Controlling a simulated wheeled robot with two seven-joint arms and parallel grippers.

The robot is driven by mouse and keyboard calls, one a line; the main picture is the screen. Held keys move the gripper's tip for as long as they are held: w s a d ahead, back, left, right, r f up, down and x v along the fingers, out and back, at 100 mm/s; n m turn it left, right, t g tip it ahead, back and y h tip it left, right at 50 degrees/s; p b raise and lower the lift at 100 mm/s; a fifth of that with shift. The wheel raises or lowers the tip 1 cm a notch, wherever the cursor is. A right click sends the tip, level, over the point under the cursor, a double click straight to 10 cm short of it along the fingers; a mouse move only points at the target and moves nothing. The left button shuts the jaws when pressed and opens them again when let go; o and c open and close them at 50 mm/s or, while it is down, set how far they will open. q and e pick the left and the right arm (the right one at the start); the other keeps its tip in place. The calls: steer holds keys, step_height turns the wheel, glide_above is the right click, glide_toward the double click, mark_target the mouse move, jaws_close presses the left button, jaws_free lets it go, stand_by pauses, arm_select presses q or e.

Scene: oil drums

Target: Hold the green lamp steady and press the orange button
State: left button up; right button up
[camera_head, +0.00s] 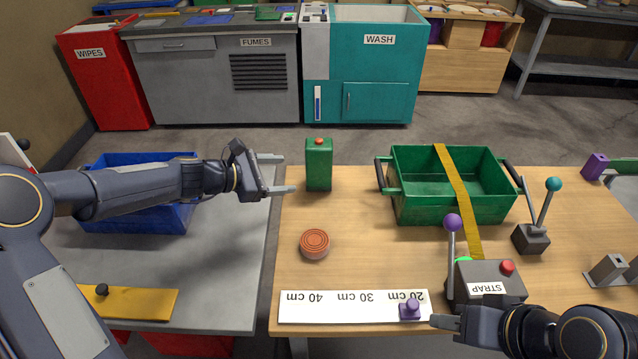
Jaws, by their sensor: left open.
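The green lamp (319,171) stands upright on the wooden table near its back edge, left of the green crate. The orange button (319,141) is on its top. My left gripper (289,173) is open just left of the lamp, its two fingers pointing right towards it. A small gap shows between the fingertips and the lamp. My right gripper (436,322) is low at the front of the table, beside the purple knob on the ruler. Its jaw opening cannot be made out from this angle.
A green crate (408,207) with a yellow strap stands right of the lamp. A round orange-brown lid (315,242) lies in front of it. The STRAP box (505,277) with levers, the white ruler (350,309) and a blue bin (150,220) at left are nearby.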

mark_target(316, 178)
arm_select(q)
steer(key=w+f+n, duration=0.1)
steer(key=f, duration=0.1)
steer(key=w+f+n+b, duration=0.1)
steer(key=w+f, duration=0.1)
steer(key=w+f+n+t+b, duration=0.1)
steer(key=f, duration=0.2)
steer(key=shift+w+d+n, duration=0.15)
steer(key=shift+d+n, duration=0.05)
steer(key=shift+n, duration=0.2)
steer(key=shift+w+d+f+n+h, duration=0.15)
steer(key=shift+w+f+n+h, duration=0.15)
steer(key=shift+w+f+n, duration=0.1)
steer(key=x, duration=0.9)
steer(key=shift+w+d+f+b, duration=0.1)
steer(key=shift+w+d+b, duration=0.15)
steer(key=shift+b, duration=0.1)
arm_select(e)
step_height(316, 178, down, 4)
steer(key=shift+r, duration=0.1)
arm_select(q)
jaws_close()
steer(key=shift+o, duration=0.6)
jaws_free()
